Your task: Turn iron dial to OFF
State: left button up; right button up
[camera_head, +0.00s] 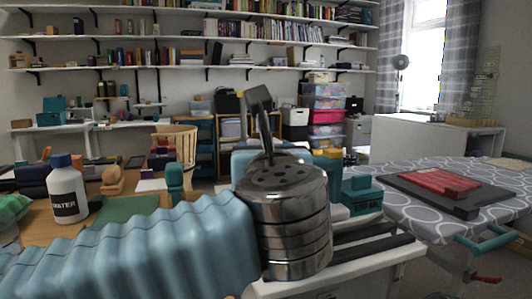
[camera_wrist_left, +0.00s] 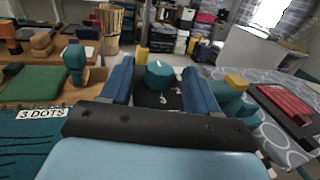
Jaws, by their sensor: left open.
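In the left wrist view, a teal many-sided dial (camera_wrist_left: 160,75) with a small pale mark on top stands over a dark panel with white markings. My left gripper (camera_wrist_left: 159,66) is open, its two blue fingers apart on either side of the dial. I cannot tell whether they touch it. The markings are too small to read. In the head view, my left arm and metal wrist cover the dial. A teal block (camera_head: 361,196) with a dark label shows just right of the wrist. My right gripper is in neither view.
A white water bottle (camera_head: 67,192) and wooden blocks stand on the table at left. A green mat (camera_head: 127,209) lies nearby. At right, a patterned ironing board (camera_head: 405,213) carries a dark board with a red piece (camera_head: 443,184). Shelves and bins line the back.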

pick_arm(q)
jog(key=s+b, duration=0.1)
jog(key=s, duration=1.2)
jog(key=shift+s+d, duration=0.35)
jog(key=shift+d, duration=0.1)
